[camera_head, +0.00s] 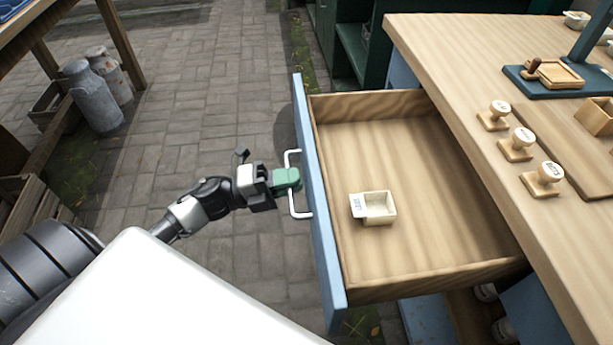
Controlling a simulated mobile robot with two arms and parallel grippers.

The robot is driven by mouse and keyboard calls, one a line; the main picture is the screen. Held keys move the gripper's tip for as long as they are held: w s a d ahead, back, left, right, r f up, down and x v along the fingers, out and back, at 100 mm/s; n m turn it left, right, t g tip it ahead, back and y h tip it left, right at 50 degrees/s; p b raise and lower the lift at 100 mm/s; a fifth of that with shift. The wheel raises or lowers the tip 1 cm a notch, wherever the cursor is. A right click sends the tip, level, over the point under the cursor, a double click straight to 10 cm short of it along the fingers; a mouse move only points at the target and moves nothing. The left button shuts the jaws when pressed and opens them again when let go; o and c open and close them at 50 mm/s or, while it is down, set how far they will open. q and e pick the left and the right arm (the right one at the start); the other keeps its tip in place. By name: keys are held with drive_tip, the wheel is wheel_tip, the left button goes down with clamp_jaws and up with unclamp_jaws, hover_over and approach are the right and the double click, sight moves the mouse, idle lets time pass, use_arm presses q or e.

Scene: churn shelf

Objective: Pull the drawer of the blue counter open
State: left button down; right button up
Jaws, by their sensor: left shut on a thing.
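The drawer (400,155) of the blue counter stands well out from under the wooden worktop (440,60). Its wooden inside shows, and a small cream tray (378,207) with a label lies in it. The blue drawer front (318,215) faces left and carries a white bar handle (298,213). My left gripper (289,180) comes in from the left, with green fingertips shut on the handle at about its middle. The fingertips hide that part of the handle. My right gripper is not in view.
Several wooden stamps (520,140) stand on the worktop, and a dark green press stand (560,80) is behind them. Grey milk cans (93,100) stand at the far left by a wooden table. The paved floor (190,100) left of the drawer is clear.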

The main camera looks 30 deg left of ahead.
use_arm(q)
drive_tip(key=shift+s+a, duration=0.15)
drive_tip(key=c, duration=1.2)
unclamp_jaws()
drive_tip(key=v, duration=1)
drive_tip(key=shift+s+a+f, duration=0.1)
drive_tip(key=shift+s+a, duration=0.15)
drive_tip(key=shift+a, duration=0.05)
